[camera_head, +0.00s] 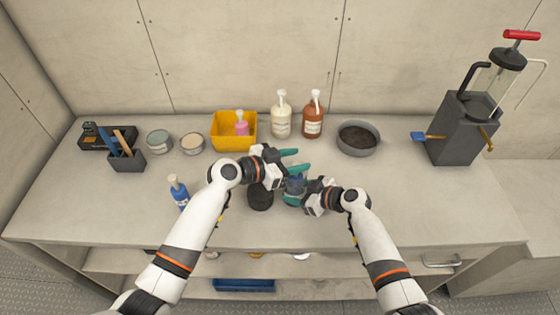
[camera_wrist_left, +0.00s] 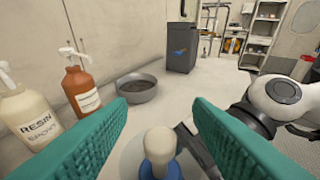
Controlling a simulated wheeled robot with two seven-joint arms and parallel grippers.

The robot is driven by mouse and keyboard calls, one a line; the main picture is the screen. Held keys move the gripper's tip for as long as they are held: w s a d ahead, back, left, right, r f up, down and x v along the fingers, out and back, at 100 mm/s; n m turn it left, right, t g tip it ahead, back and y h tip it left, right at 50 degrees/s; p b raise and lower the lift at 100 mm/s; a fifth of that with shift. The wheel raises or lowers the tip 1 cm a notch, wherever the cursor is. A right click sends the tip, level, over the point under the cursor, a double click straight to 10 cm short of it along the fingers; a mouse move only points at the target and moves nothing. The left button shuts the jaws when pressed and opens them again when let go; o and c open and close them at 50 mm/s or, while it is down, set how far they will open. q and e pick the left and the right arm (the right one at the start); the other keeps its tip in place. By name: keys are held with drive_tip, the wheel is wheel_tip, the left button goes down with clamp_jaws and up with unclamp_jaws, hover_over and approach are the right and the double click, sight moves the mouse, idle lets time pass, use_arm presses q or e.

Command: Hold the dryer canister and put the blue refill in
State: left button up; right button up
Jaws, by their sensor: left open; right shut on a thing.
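My right gripper (camera_head: 304,193) is shut on a grey-blue canister (camera_head: 294,184), which I take for the dryer canister, above the bench middle. My left gripper (camera_head: 297,162) is open just behind and above it. In the left wrist view, its teal fingers stand apart on either side of a white rounded knob (camera_wrist_left: 160,146) with blue below it, perhaps the blue refill. A pale round shape surrounds the knob's base. I cannot tell how deep the blue part sits. A black cylinder (camera_head: 260,196) stands on the bench left of the canister, partly behind my left arm.
A yellow bin (camera_head: 233,142), a cream bottle (camera_head: 281,120), a brown bottle (camera_head: 313,118) and a grey bowl (camera_head: 357,138) line the back. A dark grey pump unit (camera_head: 458,132) stands right. The right bench front is clear.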

use_arm(q)
drive_tip(key=v, duration=1.1)
drive_tip(key=shift+a, duration=0.15)
use_arm(e)
drive_tip(key=o, duration=1)
drive_tip(key=shift+c, duration=0.2)
drive_tip(key=v, duration=1.2)
drive_tip(key=shift+s, duration=0.1)
